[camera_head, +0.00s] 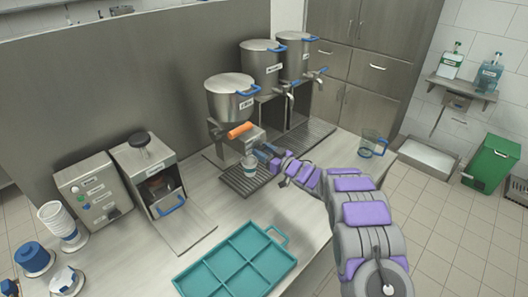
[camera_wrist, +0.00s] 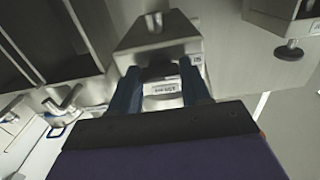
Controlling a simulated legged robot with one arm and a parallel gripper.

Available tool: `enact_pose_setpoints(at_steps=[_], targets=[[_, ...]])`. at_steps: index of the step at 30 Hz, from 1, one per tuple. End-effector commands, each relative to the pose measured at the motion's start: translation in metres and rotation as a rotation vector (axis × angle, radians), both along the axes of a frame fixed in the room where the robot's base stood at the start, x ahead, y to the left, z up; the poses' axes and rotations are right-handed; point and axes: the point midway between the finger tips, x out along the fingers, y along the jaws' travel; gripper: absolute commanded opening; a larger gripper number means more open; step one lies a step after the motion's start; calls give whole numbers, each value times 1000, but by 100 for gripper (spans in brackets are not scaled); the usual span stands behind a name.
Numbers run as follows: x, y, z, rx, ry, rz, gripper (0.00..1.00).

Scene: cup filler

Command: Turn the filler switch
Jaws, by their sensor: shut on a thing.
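The filler (camera_head: 230,97) is a steel drum with a label and a blue handle, on a stand at the back of the counter. Its switch is a thick orange handle (camera_head: 240,130) below the drum, sticking out to the right. A small pale cup (camera_head: 249,162) with a band is below the switch, over the drip tray (camera_head: 245,182). My gripper (camera_head: 262,153) reaches in from the right, below the switch and apart from it. In the wrist view, its blue fingers (camera_wrist: 161,88) are shut on the labelled cup (camera_wrist: 163,89), which is partly hidden.
Two more labelled drums (camera_head: 263,65) with taps stand behind. A teal divided tray (camera_head: 237,262) lies in front. A box machine with an open front (camera_head: 148,165) and stacked cups (camera_head: 58,222) are left. A clear jug (camera_head: 372,144) is right.

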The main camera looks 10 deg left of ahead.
Motion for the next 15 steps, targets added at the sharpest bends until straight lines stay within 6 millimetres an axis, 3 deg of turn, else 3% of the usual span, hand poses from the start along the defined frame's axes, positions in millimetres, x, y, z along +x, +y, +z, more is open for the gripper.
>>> enact_pose_setpoints(at_steps=[5, 15], targets=[[2, -1, 0, 1, -1, -4, 17], [2, -1, 2, 26, 34, -4, 16]])
